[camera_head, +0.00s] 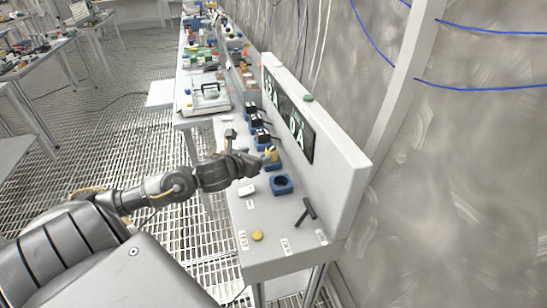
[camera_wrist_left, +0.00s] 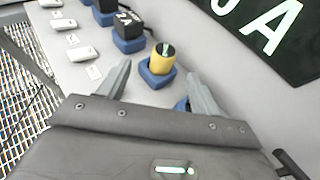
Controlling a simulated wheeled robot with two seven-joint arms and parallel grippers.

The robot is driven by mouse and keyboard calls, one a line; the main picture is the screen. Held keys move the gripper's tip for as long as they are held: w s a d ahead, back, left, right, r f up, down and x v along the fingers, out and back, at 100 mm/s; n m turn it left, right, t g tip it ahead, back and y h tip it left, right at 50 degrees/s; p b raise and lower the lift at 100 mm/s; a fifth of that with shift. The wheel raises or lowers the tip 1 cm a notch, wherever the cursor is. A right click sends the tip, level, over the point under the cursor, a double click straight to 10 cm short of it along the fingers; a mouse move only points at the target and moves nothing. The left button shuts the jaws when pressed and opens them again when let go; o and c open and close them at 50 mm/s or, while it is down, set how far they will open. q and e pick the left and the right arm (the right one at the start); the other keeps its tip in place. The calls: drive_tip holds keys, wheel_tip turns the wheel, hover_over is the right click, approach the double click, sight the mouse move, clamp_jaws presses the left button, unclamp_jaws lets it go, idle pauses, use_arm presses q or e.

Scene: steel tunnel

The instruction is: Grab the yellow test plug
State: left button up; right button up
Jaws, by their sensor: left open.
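The yellow test plug (camera_wrist_left: 162,60) has a black top and stands upright in a blue socket (camera_wrist_left: 158,77) in the left wrist view. In the head view the yellow plug (camera_head: 271,154) shows just beyond the tip of my left gripper (camera_head: 258,160). In the left wrist view my left gripper (camera_wrist_left: 160,82) is open, its two fingers apart with the plug between and ahead of them. I cannot tell from these frames whether the fingers reach the plug. My right gripper is in neither view.
Black plugs in blue sockets (camera_head: 257,122) stand in a row behind the yellow one. An empty-looking blue socket (camera_head: 281,185), a black T-shaped handle (camera_head: 306,212) and a yellow button (camera_head: 257,236) are nearer. A panel with a dark display (camera_head: 287,117) rises along the right side.

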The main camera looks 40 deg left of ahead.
sight(271, 150)
use_arm(q)
drive_tip(key=x, duration=0.5)
drive_tip(key=shift+w+d+p, duration=0.1)
drive_tip(key=shift+d+p, duration=0.2)
drive_tip(key=shift+p, duration=0.05)
drive_tip(key=shift+w, duration=0.2)
drive_tip(key=p+x, duration=0.1)
drive_tip(key=x, duration=0.2)
drive_tip(key=shift+w+f+p, duration=0.25)
drive_tip(key=shift+w+p, duration=0.1)
drive_tip(key=shift+w+f, duration=0.25)
drive_tip(key=shift+w, duration=0.15)
drive_tip(key=c, duration=1.2)
